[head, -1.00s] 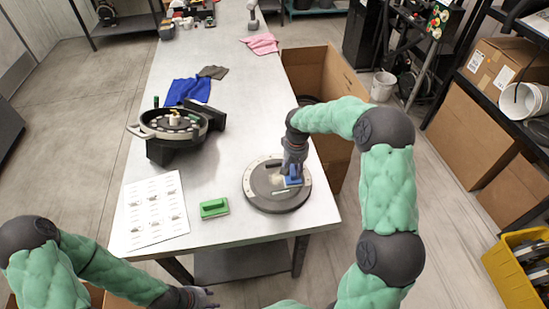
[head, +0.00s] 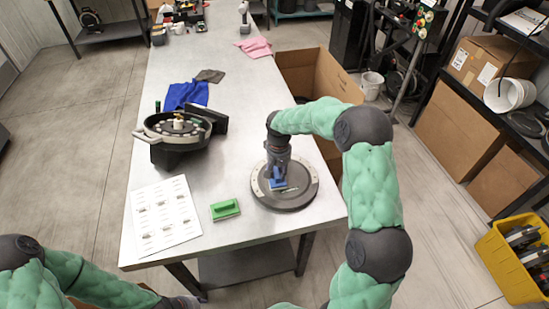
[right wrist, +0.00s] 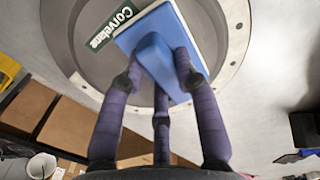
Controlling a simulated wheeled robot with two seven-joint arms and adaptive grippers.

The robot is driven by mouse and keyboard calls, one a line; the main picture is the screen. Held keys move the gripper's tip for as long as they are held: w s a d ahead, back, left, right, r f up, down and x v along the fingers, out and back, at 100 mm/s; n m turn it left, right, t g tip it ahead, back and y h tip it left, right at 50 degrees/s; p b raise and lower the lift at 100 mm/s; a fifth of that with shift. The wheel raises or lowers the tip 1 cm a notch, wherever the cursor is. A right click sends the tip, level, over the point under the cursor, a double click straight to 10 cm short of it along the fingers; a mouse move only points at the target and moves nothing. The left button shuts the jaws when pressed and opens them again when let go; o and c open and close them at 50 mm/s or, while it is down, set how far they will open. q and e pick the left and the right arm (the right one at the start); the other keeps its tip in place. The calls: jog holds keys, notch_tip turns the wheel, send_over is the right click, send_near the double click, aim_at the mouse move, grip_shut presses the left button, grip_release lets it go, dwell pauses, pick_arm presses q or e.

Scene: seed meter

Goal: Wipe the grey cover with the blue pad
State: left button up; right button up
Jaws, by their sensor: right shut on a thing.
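The round grey cover (head: 296,199) lies flat near the front right edge of the table. It also shows in the right wrist view (right wrist: 75,58), with a light rim and a green label reading "Corvelane". My right gripper (head: 276,178) is over the left part of the cover and shut on the blue pad (head: 278,185). In the right wrist view the fingers (right wrist: 160,82) hold the handle of the blue pad (right wrist: 185,30), which is over the cover's face; I cannot tell if it touches. My left gripper (head: 186,303) is low at the bottom edge, mostly cut off.
A green pad (head: 225,210) and a printed sheet (head: 163,216) lie left of the cover. The open seed meter housing (head: 172,138) stands behind them. Blue (head: 186,96), grey (head: 210,76) and pink (head: 254,48) cloths lie farther back. A cardboard box (head: 318,75) stands right of the table.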

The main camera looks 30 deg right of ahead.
jog(key=r, duration=0.1)
jog(key=r+p, duration=0.1)
jog(key=r, duration=0.1)
jog(key=shift+d+r, duration=0.25)
jog(key=shift+d, duration=0.15)
jog(key=shift+a+r+p, duration=0.15)
jog(key=shift+r+p, duration=0.55)
jog(key=shift+r, duration=0.05)
notch_tip(320, 180, up, 2)
jog(key=shift+r+p, duration=0.1)
jog(key=shift+p, duration=0.55)
